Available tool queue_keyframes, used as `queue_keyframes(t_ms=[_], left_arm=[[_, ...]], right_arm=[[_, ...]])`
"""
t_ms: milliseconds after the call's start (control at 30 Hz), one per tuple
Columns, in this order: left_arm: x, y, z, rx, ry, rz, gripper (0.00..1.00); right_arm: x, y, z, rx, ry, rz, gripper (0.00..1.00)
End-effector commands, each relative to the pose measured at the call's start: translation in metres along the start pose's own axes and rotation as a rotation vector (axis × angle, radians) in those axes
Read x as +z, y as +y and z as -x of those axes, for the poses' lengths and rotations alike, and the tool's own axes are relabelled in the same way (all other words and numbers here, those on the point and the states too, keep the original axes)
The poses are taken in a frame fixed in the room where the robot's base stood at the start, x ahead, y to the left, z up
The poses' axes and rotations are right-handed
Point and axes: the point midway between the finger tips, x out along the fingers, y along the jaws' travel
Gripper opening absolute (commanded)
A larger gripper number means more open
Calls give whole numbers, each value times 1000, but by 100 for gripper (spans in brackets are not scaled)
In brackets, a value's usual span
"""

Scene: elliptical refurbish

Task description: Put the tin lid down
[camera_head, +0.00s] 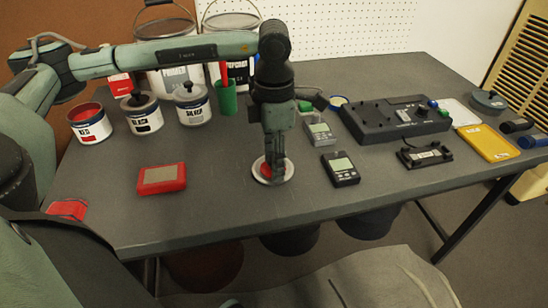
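The tin lid (261,177) is a round disc with a pale rim and red on its face. It is at the front middle of the grey table; I cannot tell whether it touches the top. My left gripper (277,176) points straight down over its middle, fingers close together and seemingly shut on it; they hide the grip point. The red paint tin (91,128) stands open at the left. The black tin (144,119) and silver tin (192,109) beside it have knobbed lids on. My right gripper is not in view.
A red sander-like block (162,179) lies left of the lid, a dark meter (341,169) right of it. A grey meter (319,131), black console (397,120) and yellow case (487,143) are farther right. A green cup (227,101) stands behind. The table (222,205) is clear around the lid.

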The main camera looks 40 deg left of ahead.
Motion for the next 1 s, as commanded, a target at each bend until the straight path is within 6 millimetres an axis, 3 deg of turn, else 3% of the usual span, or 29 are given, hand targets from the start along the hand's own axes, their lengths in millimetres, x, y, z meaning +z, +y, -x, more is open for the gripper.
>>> queue_keyframes(t_ms=[67,500,700,1000], left_arm=[[1,1,12,2,-5,1,39],[1,0,102,2,-5,-2,39],[0,0,119,1,-2,0,39],[0,0,121,1,-1,0,39]], right_arm=[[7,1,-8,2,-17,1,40],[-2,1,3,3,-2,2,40],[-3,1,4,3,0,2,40],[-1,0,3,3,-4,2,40]])
